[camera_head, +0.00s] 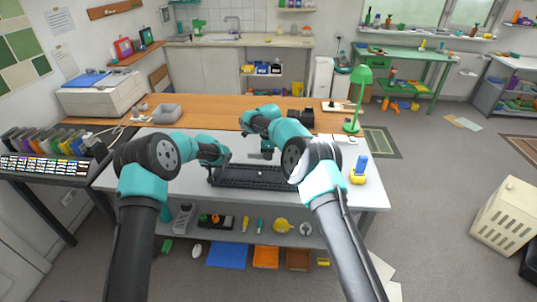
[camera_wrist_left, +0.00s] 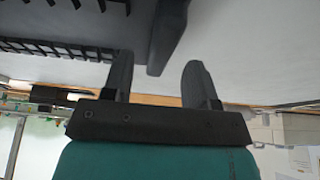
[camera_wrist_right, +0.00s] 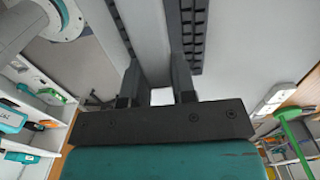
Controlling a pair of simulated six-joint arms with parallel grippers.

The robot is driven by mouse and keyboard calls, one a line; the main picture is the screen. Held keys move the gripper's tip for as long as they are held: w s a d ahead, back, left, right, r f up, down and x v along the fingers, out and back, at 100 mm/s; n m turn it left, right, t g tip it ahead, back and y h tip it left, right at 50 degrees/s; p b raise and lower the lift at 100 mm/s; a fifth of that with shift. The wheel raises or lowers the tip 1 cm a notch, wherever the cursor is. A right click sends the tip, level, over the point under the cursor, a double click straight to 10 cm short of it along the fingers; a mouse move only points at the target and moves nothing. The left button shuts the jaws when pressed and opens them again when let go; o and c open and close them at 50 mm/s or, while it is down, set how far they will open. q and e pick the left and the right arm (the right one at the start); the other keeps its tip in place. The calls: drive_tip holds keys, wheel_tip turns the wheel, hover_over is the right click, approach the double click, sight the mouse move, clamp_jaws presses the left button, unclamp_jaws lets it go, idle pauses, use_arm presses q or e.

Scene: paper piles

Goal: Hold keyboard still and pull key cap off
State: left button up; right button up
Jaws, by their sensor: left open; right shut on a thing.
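The dark keyboard (camera_head: 238,178) lies on the white table. Its keys and edge also show at the top of the left wrist view (camera_wrist_left: 62,47), and rows of its keys show in the right wrist view (camera_wrist_right: 187,35). My left gripper (camera_wrist_left: 158,78) is open, with the keyboard's end edge reaching between its fingers; clear contact cannot be told. My right gripper (camera_wrist_right: 156,80) is shut on a small white piece (camera_wrist_right: 162,96), which looks like the key cap, between its fingers. In the head view a small pale spot shows on the keyboard, and my right arm hides its right end.
A green lamp (camera_head: 357,95) stands at the back right. A yellow-and-blue item (camera_head: 359,172) sits at the table's right side. The table's left front is clear.

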use_arm(q)
drive_tip(key=v, duration=1)
drive_tip(key=s+f+g+h, duration=0.2)
drive_tip(key=s+f+h, duration=0.1)
drive_tip(key=s+f, duration=1.4)
drive_tip(key=s+a+f+n, duration=0.1)
drive_tip(key=s+a, duration=0.1)
drive_tip(key=s, duration=1.2)
drive_tip(key=s+a+f+n+g, duration=0.1)
drive_tip(key=s+a+f+n, duration=0.1)
drive_tip(key=s, duration=1.2)
drive_tip(key=shift+s+f+n+g, duration=0.25)
drive_tip(key=shift+f+n+g, duration=0.05)
use_arm(e)
drive_tip(key=s+d+f+n, duration=0.1)
drive_tip(key=s+d+n, duration=1.2)
drive_tip(key=d+n, duration=0.2)
drive_tip(key=shift+s+d+n, duration=0.2)
drive_tip(key=shift+d+n, duration=0.05)
drive_tip(key=shift+n, duration=0.45)
